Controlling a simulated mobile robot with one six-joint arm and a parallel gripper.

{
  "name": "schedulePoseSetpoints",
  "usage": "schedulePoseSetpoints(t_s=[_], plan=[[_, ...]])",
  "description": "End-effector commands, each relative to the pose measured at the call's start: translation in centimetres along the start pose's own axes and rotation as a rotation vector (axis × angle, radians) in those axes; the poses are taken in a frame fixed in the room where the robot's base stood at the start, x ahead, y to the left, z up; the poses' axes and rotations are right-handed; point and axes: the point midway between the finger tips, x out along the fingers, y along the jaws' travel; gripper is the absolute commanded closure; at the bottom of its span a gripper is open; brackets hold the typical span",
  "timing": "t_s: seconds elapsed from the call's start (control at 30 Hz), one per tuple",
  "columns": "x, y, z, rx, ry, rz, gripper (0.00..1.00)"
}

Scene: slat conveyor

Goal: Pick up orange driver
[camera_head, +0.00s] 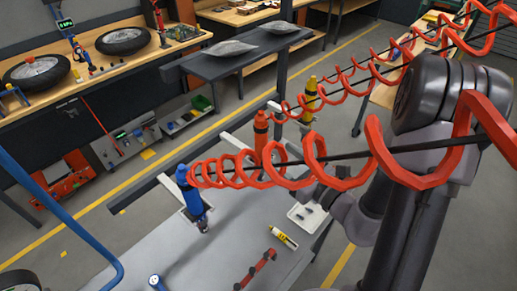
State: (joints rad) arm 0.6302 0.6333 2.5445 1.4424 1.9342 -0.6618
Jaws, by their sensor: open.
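The orange driver (261,130) hangs upright from a red coiled hose, near the middle of the view. Its lower part is hidden behind the coils. A blue driver (192,198) hangs to its left and nearer, over the grey table. A yellow driver (309,98) hangs to its right and farther back. My arm comes in from the right, and my gripper (292,172) is just below and right of the orange driver, largely hidden by the coils. It is open, and it appears apart from the driver.
The grey table (225,262) carries a yellow marker tube (284,237), a red tool (256,270) and a small white tray (308,217). Red coiled hoses (320,160) cross in front of my arm. A dark bench (245,65) with two grey parts stands behind.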

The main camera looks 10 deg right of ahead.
Motion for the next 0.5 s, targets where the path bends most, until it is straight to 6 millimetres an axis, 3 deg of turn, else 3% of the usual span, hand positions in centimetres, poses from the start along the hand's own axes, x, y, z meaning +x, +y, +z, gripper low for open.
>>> schedulePoseSetpoints(t_s=[0.03,0.13,0.23,0.5], plan=[[0.7,0.1,-1.4,-0.009,-0.003,0.004,0.42],[1.9,0.2,-1.1,-0.005,-0.007,0.001,0.42],[4.6,0.2,0.1,0.003,-0.003,0.004,0.42],[8.7,0.0,0.3,0.002,-0.003,0.004,0.42]])
